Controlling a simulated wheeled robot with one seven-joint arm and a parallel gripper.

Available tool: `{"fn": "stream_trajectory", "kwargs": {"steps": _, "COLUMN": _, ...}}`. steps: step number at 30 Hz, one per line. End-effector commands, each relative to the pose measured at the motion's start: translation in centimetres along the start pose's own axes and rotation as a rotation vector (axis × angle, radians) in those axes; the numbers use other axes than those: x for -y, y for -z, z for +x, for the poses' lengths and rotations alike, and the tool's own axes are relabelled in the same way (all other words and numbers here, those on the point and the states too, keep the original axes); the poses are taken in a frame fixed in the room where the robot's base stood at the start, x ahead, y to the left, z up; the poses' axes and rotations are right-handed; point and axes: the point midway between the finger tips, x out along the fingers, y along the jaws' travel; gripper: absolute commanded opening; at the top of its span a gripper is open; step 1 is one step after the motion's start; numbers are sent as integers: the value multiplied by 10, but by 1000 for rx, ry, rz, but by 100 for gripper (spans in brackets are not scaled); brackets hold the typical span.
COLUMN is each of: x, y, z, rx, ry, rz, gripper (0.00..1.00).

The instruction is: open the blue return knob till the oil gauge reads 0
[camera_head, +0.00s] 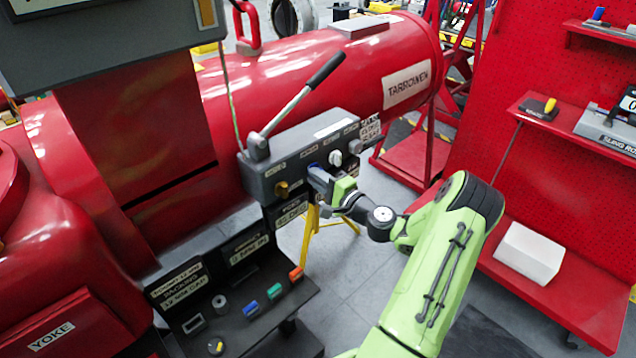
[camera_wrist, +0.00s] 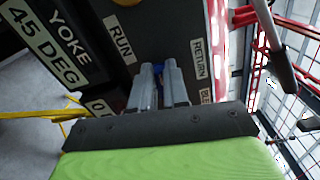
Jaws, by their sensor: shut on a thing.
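The blue return knob (camera_wrist: 159,68) sits on the dark panel beside a RETURN label (camera_wrist: 199,59) in the wrist view. My gripper (camera_wrist: 158,80) is shut on the knob, one grey finger on each side, hiding most of it. In the head view my gripper (camera_head: 322,178) reaches the front of the grey control box (camera_head: 268,182); a bit of blue shows at its tips. A long lever (camera_head: 290,108) with a black grip rises from the box. I cannot make out an oil gauge reading in either view.
A white knob (camera_head: 336,158) and a brass knob (camera_head: 282,189) flank my gripper on the box. Below is a dark shelf (camera_head: 262,322) with small coloured parts. The red TARROWEN cylinder (camera_head: 290,70) lies behind. A red shelf unit (camera_head: 545,255) stands to the right.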

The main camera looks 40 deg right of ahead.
Motion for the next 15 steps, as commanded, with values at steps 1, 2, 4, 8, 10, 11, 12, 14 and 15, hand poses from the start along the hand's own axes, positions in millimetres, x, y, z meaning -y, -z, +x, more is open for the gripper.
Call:
{"fn": "stream_trajectory", "kwargs": {"steps": 1, "x": -3, "y": 0, "z": 0, "rx": 1, "ry": -3, "rz": -12, "gripper": 0}}
{"fn": "stream_trajectory", "kwargs": {"steps": 2, "x": -3, "y": 0, "z": 0, "rx": 1, "ry": -3, "rz": -19, "gripper": 0}}
{"fn": "stream_trajectory", "kwargs": {"steps": 4, "x": -3, "y": 0, "z": 0, "rx": 1, "ry": -4, "rz": -32, "gripper": 0}}
{"fn": "stream_trajectory", "kwargs": {"steps": 8, "x": -3, "y": 0, "z": 0, "rx": 1, "ry": -4, "rz": -44, "gripper": 0}}
{"fn": "stream_trajectory", "kwargs": {"steps": 10, "x": -3, "y": 0, "z": 0, "rx": 1, "ry": -5, "rz": -46, "gripper": 0}}
{"fn": "stream_trajectory", "kwargs": {"steps": 11, "x": -2, "y": 0, "z": 0, "rx": 1, "ry": -5, "rz": -46, "gripper": 0}}
{"fn": "stream_trajectory", "kwargs": {"steps": 12, "x": -2, "y": 0, "z": 0, "rx": 1, "ry": -5, "rz": -47, "gripper": 0}}
{"fn": "stream_trajectory", "kwargs": {"steps": 14, "x": -2, "y": 0, "z": 0, "rx": 1, "ry": -5, "rz": -46, "gripper": 0}}
{"fn": "stream_trajectory", "kwargs": {"steps": 15, "x": -2, "y": 0, "z": 0, "rx": 1, "ry": -5, "rz": -46, "gripper": 0}}
